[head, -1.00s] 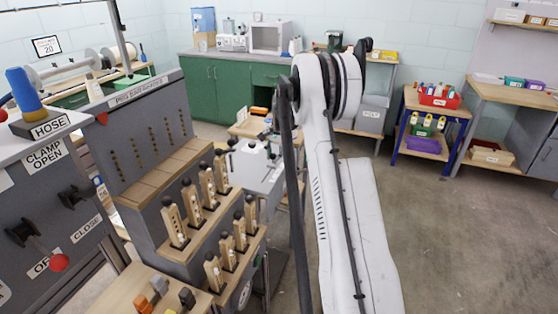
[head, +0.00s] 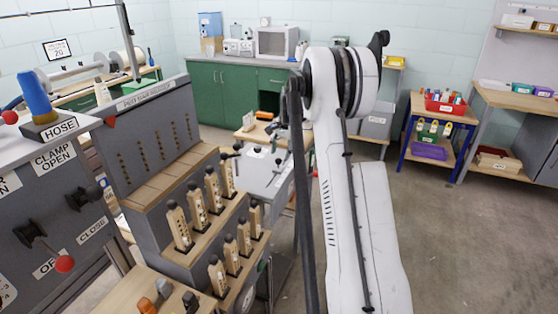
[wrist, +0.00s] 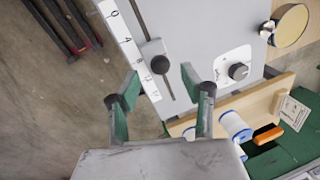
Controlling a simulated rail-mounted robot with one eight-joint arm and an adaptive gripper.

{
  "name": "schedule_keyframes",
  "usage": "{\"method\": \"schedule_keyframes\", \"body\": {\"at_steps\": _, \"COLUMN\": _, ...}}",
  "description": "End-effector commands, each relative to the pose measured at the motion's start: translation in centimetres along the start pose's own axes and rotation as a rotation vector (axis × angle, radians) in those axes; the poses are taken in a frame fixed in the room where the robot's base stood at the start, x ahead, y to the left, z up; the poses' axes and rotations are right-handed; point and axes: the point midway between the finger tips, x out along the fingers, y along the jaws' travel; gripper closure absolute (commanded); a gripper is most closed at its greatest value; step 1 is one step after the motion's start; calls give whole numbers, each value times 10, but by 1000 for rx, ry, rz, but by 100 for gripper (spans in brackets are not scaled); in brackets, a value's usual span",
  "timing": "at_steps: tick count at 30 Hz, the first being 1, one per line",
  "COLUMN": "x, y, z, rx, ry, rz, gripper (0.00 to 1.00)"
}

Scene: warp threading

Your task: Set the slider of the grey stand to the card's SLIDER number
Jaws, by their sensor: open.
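The grey stand's flat panel (wrist: 195,30) fills the upper middle of the wrist view. It has a long dark slot with a dark slider knob (wrist: 152,50) in it. A white scale strip (wrist: 126,38) runs left of the slot; its marks are too small to read surely. My gripper (wrist: 160,75) is open and empty, its two green-padded fingers below the knob in the picture, with the slot between them. I cannot tell its height above the panel. In the head view the light grey stand (head: 275,178) is partly hidden by my arm. A wall card (head: 58,50) shows "20"; its other print is unreadable.
A round dial (wrist: 238,71) sits on the panel, right of the slot. A wooden ledge with white-and-blue spools (wrist: 235,125) and an orange piece (wrist: 268,133) is close to the right finger.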

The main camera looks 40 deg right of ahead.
Motion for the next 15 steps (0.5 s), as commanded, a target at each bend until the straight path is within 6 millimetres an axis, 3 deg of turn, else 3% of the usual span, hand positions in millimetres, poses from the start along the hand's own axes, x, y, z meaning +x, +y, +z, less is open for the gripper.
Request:
{"method": "schedule_keyframes", "body": {"at_steps": 6, "x": -43, "y": 0, "z": 0, "rx": 1, "ry": 0, "rz": 0, "gripper": 58}}
{"method": "schedule_keyframes", "body": {"at_steps": 15, "x": -71, "y": 0, "z": 0, "rx": 0, "ry": 0, "rz": 0, "gripper": 58}}
